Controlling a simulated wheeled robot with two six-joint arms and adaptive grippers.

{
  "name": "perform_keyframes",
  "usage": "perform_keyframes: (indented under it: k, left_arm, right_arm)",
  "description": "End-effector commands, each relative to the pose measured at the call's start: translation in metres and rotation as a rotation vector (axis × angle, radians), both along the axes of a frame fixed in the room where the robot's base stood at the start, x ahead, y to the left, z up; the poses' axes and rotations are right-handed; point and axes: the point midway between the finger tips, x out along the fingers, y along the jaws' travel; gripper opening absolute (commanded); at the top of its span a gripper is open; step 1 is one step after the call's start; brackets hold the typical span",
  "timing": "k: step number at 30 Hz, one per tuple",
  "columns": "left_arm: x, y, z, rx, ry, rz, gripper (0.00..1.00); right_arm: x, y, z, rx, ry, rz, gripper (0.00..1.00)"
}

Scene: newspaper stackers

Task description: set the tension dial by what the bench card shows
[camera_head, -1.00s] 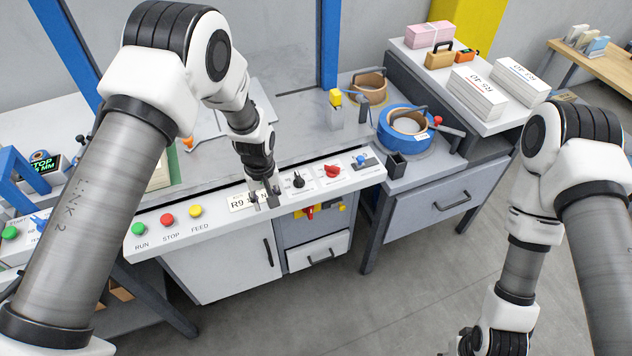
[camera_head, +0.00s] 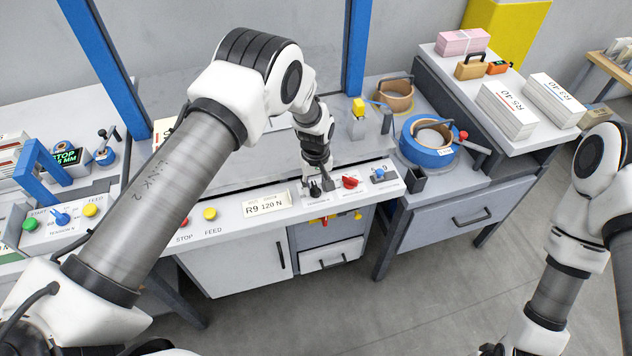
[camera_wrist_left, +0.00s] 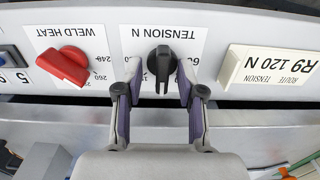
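The bench card (camera_head: 265,206) reads R9 120 N; it also shows upside down in the left wrist view (camera_wrist_left: 268,68), with the words route and tension. The black tension dial (camera_wrist_left: 162,62) is labelled TENSION N, and its pointer bar stands roughly upright in that view. My left gripper (camera_wrist_left: 160,82) is open, one finger on each side of the dial's near end, with gaps visible. In the head view the left gripper (camera_head: 322,188) hides part of the dial. Most scale numbers are covered by the fingers. My right gripper (camera_head: 492,350) is mostly cut off at the bottom edge.
The red WELD HEAT dial (camera_wrist_left: 65,64) sits beside the tension dial; it shows in the head view (camera_head: 350,183). A blue knob (camera_head: 62,218), also labelled tension, is on the left panel. A yellow FEED button (camera_head: 210,214) and blue strap reel (camera_head: 430,155) stand nearby.

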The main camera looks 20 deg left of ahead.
Motion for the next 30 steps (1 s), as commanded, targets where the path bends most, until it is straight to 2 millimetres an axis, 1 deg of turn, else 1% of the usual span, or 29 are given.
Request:
perform_keyframes:
  k: [3, 4, 5, 6, 7, 20, 26, 30]
  left_arm:
    - [0.0, 0.0, 0.0, 0.0, 0.0, 0.0, 0.39]
    - [0.0, 0.0, 0.0, 0.0, 0.0, 0.0, 0.35]
    - [0.0, 0.0, 0.0, 0.0, 0.0, 0.0, 0.24]
    - [0.0, 0.0, 0.0, 0.0, 0.0, 0.0, 0.1]
    - [0.0, 0.0, 0.0, 0.0, 0.0, 0.0, 0.0]
    - [0.0, 0.0, -0.001, 0.0, 0.0, -0.025, 0.0]
    - [0.0, 0.0, -0.003, 0.0, 0.0, -0.105, 0.0]
    - [0.0, 0.0, -0.003, -0.001, 0.0, -0.2, 0.0]
  right_arm:
    - [0.0, 0.0, 0.0, 0.0, 0.001, 0.0, 0.4]
    - [0.0, 0.0, 0.0, 0.0, 0.001, 0.0, 0.4]
    - [0.0, 0.0, 0.0, 0.0, 0.001, 0.0, 0.4]
    - [0.0, 0.0, 0.0, 0.0, 0.001, 0.0, 0.4]
    - [0.0, 0.0, 0.0, 0.0, 0.001, 0.0, 0.4]
    - [0.0, 0.0, -0.003, 0.0, 0.001, 0.0, 0.4]
    - [0.0, 0.0, -0.008, 0.0, 0.001, 0.0, 0.4]
    - [0.0, 0.0, -0.013, 0.0, 0.001, 0.0, 0.4]
